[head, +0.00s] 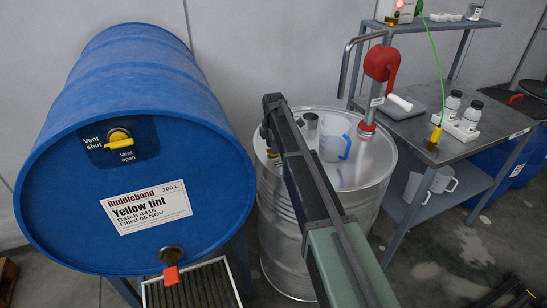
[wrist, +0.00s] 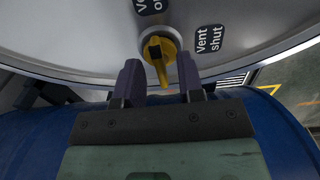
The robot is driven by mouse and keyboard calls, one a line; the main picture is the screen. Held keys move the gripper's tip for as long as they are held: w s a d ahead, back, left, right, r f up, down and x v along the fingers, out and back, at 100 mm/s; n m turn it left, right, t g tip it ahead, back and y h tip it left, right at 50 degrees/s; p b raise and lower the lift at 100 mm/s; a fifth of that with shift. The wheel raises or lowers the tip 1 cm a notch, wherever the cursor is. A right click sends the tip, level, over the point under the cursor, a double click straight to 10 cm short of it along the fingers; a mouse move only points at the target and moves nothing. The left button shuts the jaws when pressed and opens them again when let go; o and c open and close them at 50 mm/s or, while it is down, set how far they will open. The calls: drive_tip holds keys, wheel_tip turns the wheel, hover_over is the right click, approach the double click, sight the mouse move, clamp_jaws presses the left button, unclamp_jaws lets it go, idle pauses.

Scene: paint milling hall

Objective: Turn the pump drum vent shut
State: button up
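The pump drum (head: 351,178) is the bare steel drum with the red hand pump (head: 380,68) on its top. Its yellow vent knob (wrist: 158,50) shows in the wrist view, with a "Vent shut" label (wrist: 208,39) to its right and a partly cut-off vent label (wrist: 152,5) above it. The knob's handle points down the picture, towards neither label. My gripper (wrist: 159,66) is open, one finger on each side of the handle; I cannot tell whether either touches it. In the head view my arm hides most of the vent area.
A blue "Yellow tint" drum (head: 140,165) lies on a stand at left, with its own yellow vent knob (head: 118,137) and red tap (head: 171,275). A clear jug (head: 333,140) stands on the pump drum. A grey table (head: 440,145) with bottles is at right.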

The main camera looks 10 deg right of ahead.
drive_tip(key=shift+f, duration=0.1)
clamp_jaws()
drive_tip(key=shift+m, duration=0.4)
drive_tip(key=m, duration=0.3)
drive_tip(key=shift+m, duration=0.3)
drive_tip(key=m, duration=0.4)
drive_tip(key=shift+m, duration=0.3)
drive_tip(key=m, duration=0.4)
drive_tip(key=shift+m, duration=2.5)
